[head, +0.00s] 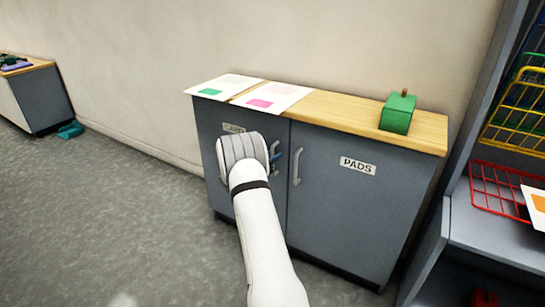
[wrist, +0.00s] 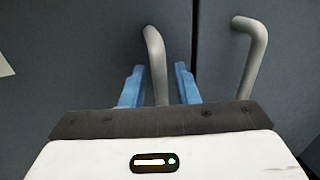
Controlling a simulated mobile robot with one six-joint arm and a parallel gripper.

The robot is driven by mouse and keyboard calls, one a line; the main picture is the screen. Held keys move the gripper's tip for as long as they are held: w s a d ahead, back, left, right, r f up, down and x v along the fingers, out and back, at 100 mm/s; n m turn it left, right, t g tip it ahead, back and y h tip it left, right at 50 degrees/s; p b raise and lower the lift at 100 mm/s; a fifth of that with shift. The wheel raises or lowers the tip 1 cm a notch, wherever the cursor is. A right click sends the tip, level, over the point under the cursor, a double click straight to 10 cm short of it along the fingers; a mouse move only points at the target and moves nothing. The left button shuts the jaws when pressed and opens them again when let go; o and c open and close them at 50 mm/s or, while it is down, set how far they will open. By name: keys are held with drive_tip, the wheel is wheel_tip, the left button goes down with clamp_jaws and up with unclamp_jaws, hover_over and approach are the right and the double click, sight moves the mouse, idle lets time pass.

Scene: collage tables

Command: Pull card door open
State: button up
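The card door (head: 213,150) is the grey left door of a low cupboard and looks closed. Its label (head: 233,128) is partly hidden by my white arm. In the wrist view, its grey bar handle (wrist: 154,50) stands between the two blue fingers of my gripper (wrist: 159,72). The fingers are apart, one on each side of the handle, with visible gaps. In the head view, my gripper (head: 274,158) is mostly hidden behind the wrist, at the handle.
The PADS door (head: 340,205) is beside it on the right, with its own handle (head: 296,167) close by. Two sheets and a green block (head: 397,113) lie on the wooden top. A shelf with wire baskets (head: 505,188) stands at right. Floor (head: 130,210) at left is clear.

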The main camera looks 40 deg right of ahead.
clamp_jaws()
drive_tip(key=shift+s+a, duration=0.1)
idle(0.3)
